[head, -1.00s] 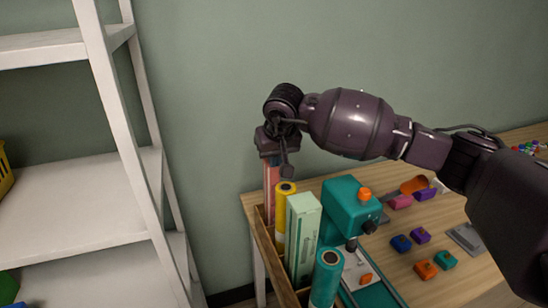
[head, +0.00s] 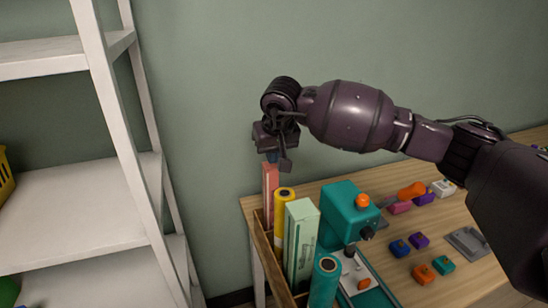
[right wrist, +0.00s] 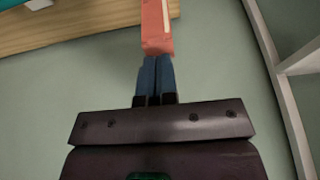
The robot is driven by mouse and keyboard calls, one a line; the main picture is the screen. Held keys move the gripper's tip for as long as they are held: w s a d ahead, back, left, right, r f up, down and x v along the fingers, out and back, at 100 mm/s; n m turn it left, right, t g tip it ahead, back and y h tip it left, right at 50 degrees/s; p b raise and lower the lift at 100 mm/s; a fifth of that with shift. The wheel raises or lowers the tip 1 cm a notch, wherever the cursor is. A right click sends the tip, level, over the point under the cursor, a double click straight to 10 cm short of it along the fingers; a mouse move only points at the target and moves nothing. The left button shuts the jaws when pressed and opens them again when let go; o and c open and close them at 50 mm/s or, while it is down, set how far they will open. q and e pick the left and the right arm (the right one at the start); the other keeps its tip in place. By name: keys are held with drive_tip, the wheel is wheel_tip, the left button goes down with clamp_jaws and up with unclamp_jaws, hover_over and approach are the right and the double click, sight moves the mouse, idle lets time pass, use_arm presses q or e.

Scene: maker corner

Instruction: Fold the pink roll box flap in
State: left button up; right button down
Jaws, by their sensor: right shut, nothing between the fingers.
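The pink roll box (head: 270,189) stands upright at the far end of the wooden bin (head: 265,250). It also shows in the right wrist view (right wrist: 157,28), just beyond my fingertips. My right gripper (head: 273,157) is above the box's top end, pointing down. In the right wrist view its two blue fingers (right wrist: 156,62) are together with nothing between them. The fingertips look close to or touching the top of the box; I cannot tell which. The flap cannot be made out clearly. My left gripper is out of view.
A yellow roll (head: 284,200), a pale green box (head: 301,240) and a teal roll (head: 325,283) stand in the same bin. A teal machine (head: 347,210) is beside them on the wooden table (head: 455,280). A white shelf (head: 90,210) stands left.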

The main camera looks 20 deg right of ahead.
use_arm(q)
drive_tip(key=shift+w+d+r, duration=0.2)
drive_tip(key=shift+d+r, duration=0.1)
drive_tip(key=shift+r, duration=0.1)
use_arm(e)
drive_tip(key=v, duration=1.2)
drive_tip(key=shift+w+r, duration=0.2)
drive_tip(key=shift+w, duration=0.2)
